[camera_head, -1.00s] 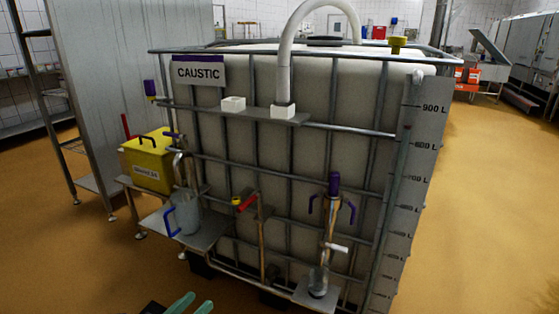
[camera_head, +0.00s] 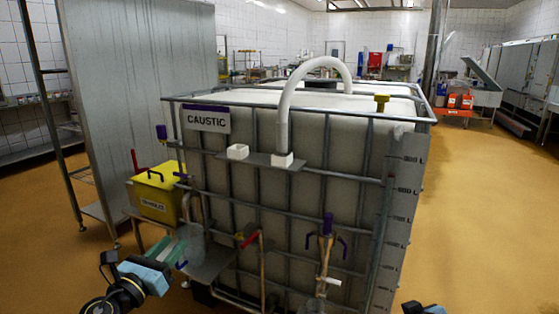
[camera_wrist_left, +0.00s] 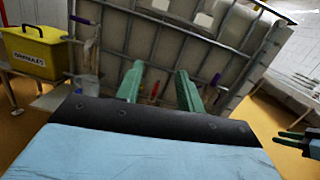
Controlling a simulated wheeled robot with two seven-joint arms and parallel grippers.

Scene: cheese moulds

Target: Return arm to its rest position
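My left arm enters the head view at the lower left. Its gripper (camera_head: 172,248) has teal fingers in front of the small metal shelf (camera_head: 212,262) and the clear jug (camera_head: 194,246), which it partly overlaps. In the left wrist view the two green fingers (camera_wrist_left: 159,72) stand apart with nothing between them, pointing toward the caged tank. My right arm (camera_head: 422,308) shows only as a small piece at the bottom edge of the head view. My right gripper (camera_wrist_left: 292,139) shows small at the right edge of the left wrist view; its opening is unclear.
A large caged tank (camera_head: 285,205) marked CAUSTIC fills the middle, with taps on its front. A yellow box (camera_head: 157,195) stands at its left, near a metal panel (camera_head: 140,90). The orange floor (camera_head: 480,220) at the right is clear.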

